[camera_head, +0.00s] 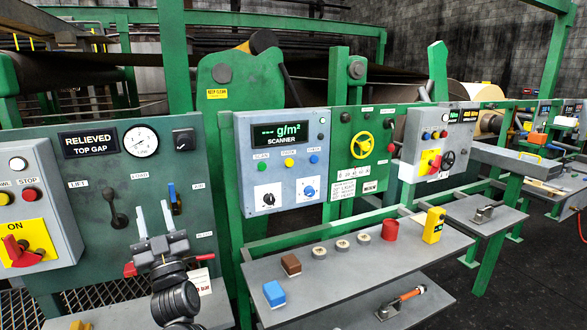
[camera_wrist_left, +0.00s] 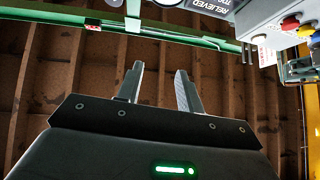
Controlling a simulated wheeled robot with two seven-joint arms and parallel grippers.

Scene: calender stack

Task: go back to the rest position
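My left gripper (camera_head: 153,220) stands upright in front of the dark green panel at the left, its two fingers apart and nothing between them. In the left wrist view the same gripper (camera_wrist_left: 158,88) shows two separated fingers with empty space between them. In the head view it is near the black lift lever (camera_head: 116,208) and the blue-handled lever (camera_head: 173,197); whether it touches either cannot be told, but it holds neither. My right gripper is not in view.
A grey shelf (camera_head: 350,268) holds a blue block (camera_head: 274,293), a brown block (camera_head: 291,264), several round discs, a red cylinder (camera_head: 390,230) and a yellow device (camera_head: 433,225). The scanner box (camera_head: 283,160) and a red-handled switch box (camera_head: 35,215) jut from the panels. Dark floor lies at the right.

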